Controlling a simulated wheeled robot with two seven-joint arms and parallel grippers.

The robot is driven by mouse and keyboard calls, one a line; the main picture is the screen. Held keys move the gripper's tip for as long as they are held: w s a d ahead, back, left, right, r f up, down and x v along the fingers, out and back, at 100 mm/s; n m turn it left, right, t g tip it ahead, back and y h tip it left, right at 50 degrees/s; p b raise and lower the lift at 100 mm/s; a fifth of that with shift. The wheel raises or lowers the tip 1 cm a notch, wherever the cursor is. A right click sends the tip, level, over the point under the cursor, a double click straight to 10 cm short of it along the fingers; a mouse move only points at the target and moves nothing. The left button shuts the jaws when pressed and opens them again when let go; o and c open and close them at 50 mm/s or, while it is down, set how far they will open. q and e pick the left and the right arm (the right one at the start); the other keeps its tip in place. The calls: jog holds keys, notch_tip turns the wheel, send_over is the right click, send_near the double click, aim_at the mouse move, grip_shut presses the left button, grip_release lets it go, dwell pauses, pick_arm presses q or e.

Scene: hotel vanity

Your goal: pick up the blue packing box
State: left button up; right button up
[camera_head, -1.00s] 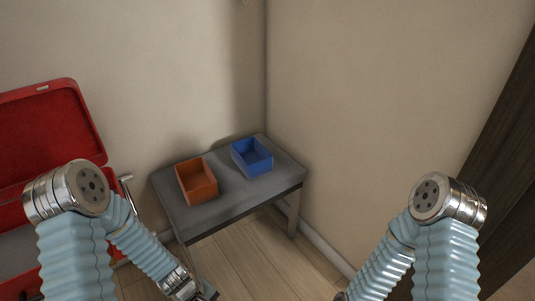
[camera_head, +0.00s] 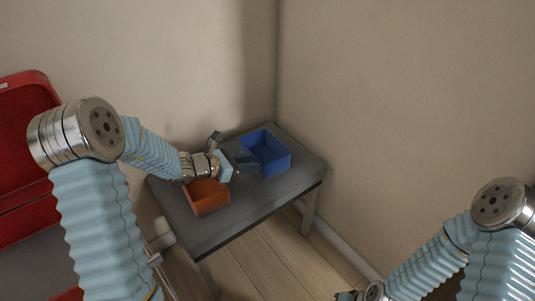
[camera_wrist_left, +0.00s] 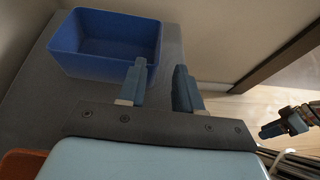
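The blue packing box (camera_head: 270,152) is an open-topped box on the grey table, near the wall corner. It also shows in the left wrist view (camera_wrist_left: 105,68), at the upper left. My left gripper (camera_head: 248,163) is just left of the box in the head view, above the table. In the left wrist view its fingers (camera_wrist_left: 160,78) are apart with nothing between them. One finger overlaps the box's near right corner; I cannot tell whether it touches. My right gripper (camera_head: 347,296) is low at the bottom edge, mostly cut off, and shows small in the left wrist view (camera_wrist_left: 285,122).
An orange box (camera_head: 209,199) stands left of the blue one on the grey table (camera_head: 240,212), below my left wrist. Walls rise behind and right of the table. An open red case (camera_head: 28,130) is at the left. The front right of the table is bare.

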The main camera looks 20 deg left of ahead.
aim_at(274, 162)
pick_arm(q)
jog(key=x, duration=1)
jog(key=shift+w+d+f, duration=0.1)
jog(key=shift+f, duration=0.05)
jog(key=shift+c, duration=0.5)
grip_shut()
